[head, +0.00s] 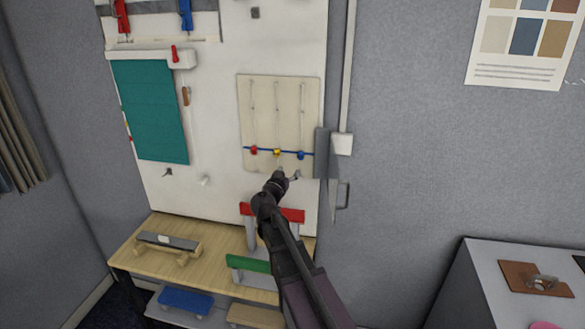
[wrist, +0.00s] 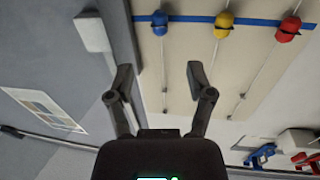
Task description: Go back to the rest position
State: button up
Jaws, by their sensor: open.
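My gripper (head: 287,175) is raised in front of the upright white panel, just below the beige board (head: 266,100). In the wrist view my gripper (wrist: 160,80) has its two fingers apart with nothing between them. The board carries a red piece (head: 254,150), a yellow piece (head: 277,153) and a blue piece (head: 301,155) on hanging cords, level with a blue line. In the wrist view the blue piece (wrist: 160,22), yellow piece (wrist: 223,24) and red piece (wrist: 288,29) are apart from the fingers.
A grey door-like flap (head: 334,175) stands at the panel's right edge. A wooden bench (head: 200,240) below holds a red-topped stand (head: 290,214) and a green-topped one (head: 250,264) near my arm. A teal cloth (head: 150,110) hangs left. A grey cabinet (head: 480,300) stands lower right.

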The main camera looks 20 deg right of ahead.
jog(key=shift+s+a, duration=0.35)
jog(key=shift+s, duration=0.1)
jog(key=s+d+f+n+g+y, duration=0.15)
jog(key=s+f+g+y, duration=0.25)
jog(key=s+f+g, duration=0.75)
jog(key=s+a+f+n+g+y, duration=0.1)
jog(key=s+a+f+n+y, duration=0.2)
jog(key=s+a, duration=0.2)
jog(key=s+a+f+n+g+y, duration=0.1)
jog(key=s+a+f+n+y, duration=0.2)
jog(key=s, duration=0.8)
jog(key=shift+s+a+f+y, duration=0.15)
jog(key=shift+a+f+y, duration=0.5)
jog(key=shift+a, duration=0.2)
jog(key=shift+g, duration=0.25)
